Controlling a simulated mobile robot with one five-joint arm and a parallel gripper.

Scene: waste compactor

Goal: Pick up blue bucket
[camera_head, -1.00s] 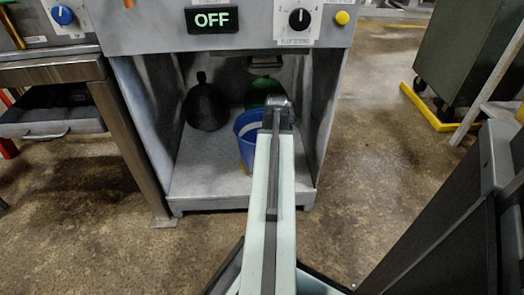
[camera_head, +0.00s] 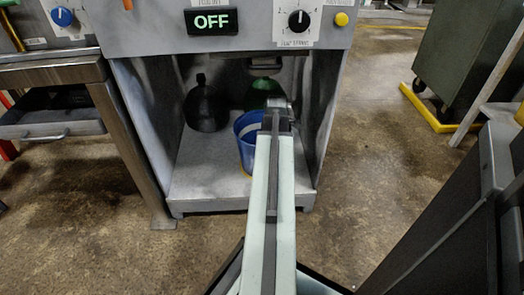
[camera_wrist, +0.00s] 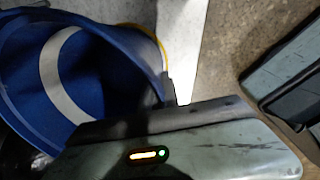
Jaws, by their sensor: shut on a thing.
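The blue bucket (camera_head: 248,138) stands inside the open bay of the compactor, partly hidden behind my arm in the head view. In the wrist view the bucket (camera_wrist: 35,75) fills the upper left, its open mouth toward the camera, with a pale band and a yellow handle (camera_wrist: 152,38) at its edge. My gripper (camera_head: 279,108) is at the bucket's right side. In the wrist view my gripper (camera_wrist: 172,112) is shut on the bucket's rim. The exact contact is dark and partly hidden.
A black rounded container (camera_head: 206,108) and a green one (camera_head: 263,92) stand behind the bucket. The bay has side walls and a grey floor (camera_head: 205,180). A control panel with an OFF display (camera_head: 211,20) is above. A metal table (camera_head: 60,72) stands left.

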